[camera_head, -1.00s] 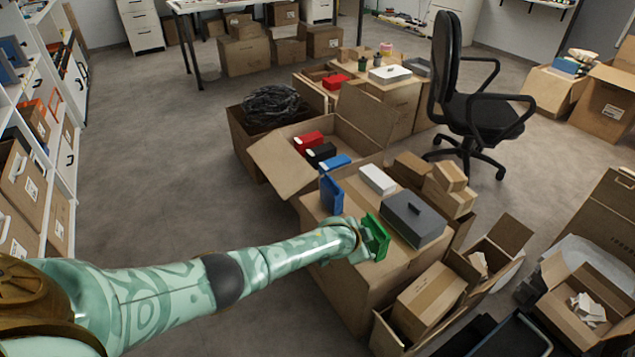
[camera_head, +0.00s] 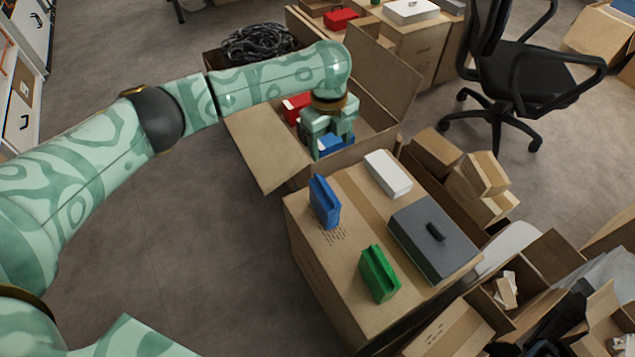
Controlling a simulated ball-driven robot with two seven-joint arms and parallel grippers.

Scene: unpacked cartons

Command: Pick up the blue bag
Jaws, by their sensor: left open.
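My left gripper (camera_head: 327,148) reaches down into an open carton (camera_head: 262,150), with its fingers open at a blue bag (camera_head: 335,142) lying inside. The fingers partly cover this bag, and I cannot tell whether they touch it. A red bag (camera_head: 293,107) shows in the same carton, partly behind the gripper. Another blue item (camera_head: 325,201) stands upright on the closed carton (camera_head: 318,262) in front. My right gripper is not in view.
A green item (camera_head: 379,273), a white box (camera_head: 388,173) and a grey case (camera_head: 433,238) share the closed carton's top. Raised flaps (camera_head: 383,80) edge the open carton. Small cartons (camera_head: 482,178) and an office chair (camera_head: 520,75) stand right. Floor at left is clear.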

